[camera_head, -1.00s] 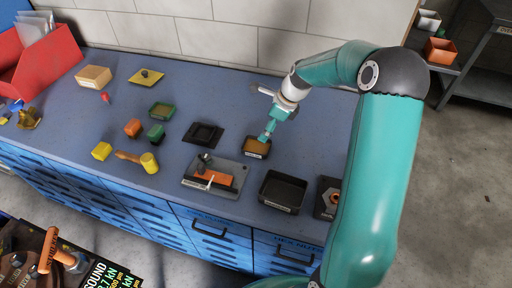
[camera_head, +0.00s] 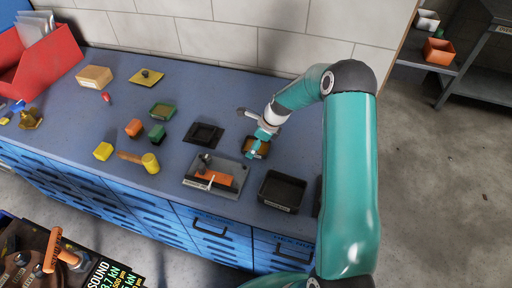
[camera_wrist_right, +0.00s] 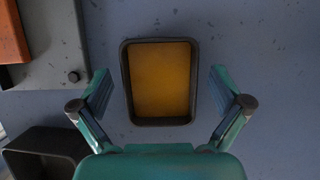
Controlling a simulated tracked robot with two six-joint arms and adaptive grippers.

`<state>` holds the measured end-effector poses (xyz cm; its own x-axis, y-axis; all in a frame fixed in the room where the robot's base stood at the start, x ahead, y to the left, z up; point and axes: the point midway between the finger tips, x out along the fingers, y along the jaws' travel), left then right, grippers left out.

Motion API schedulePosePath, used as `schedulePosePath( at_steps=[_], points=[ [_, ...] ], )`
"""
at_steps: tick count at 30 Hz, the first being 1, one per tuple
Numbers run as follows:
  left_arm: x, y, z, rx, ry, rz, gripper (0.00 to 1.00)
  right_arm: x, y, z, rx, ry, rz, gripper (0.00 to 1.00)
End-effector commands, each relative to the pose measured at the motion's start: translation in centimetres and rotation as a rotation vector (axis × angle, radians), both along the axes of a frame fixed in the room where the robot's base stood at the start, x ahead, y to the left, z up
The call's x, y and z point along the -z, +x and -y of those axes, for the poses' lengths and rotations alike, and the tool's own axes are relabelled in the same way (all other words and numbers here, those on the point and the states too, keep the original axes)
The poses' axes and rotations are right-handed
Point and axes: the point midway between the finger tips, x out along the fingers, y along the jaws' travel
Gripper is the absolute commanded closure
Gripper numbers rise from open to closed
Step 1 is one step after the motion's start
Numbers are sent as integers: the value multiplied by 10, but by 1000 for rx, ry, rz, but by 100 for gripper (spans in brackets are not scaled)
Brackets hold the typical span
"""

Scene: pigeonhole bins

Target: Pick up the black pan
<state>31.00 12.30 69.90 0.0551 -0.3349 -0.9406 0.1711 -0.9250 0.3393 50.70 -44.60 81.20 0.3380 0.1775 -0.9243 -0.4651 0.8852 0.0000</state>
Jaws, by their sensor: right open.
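My right gripper (camera_head: 259,143) is open and points down over a small dark-rimmed tray with a yellow-brown floor (camera_head: 256,154). In the right wrist view this tray's black rim (camera_wrist_right: 126,90) lies between the spread fingers, with a gap on both sides. In the head view the gripper partly covers the tray. A deeper, empty black pan (camera_head: 282,189) stands on the bench to the right of and nearer than that tray. Its corner shows at the lower left of the right wrist view (camera_wrist_right: 45,145). A flat black square dish (camera_head: 204,133) lies to the left. My left gripper is not in view.
A grey plate with an orange block (camera_head: 215,178) lies close to the left of the black pan. Yellow, orange and green blocks, a mallet (camera_head: 150,162) and a green tray (camera_head: 162,110) are further left. A red bin (camera_head: 40,65) stands far left. A wall closes the back.

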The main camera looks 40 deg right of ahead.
Motion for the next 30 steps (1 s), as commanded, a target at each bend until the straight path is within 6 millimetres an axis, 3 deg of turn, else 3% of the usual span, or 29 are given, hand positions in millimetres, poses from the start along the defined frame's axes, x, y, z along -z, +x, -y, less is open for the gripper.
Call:
schedulePosePath(
  at_steps=[28,30],
  points=[
    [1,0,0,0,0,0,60,5,0,0,0,0,0,0],
    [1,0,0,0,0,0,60,5,0,0,0,0,0,10]
  ],
)
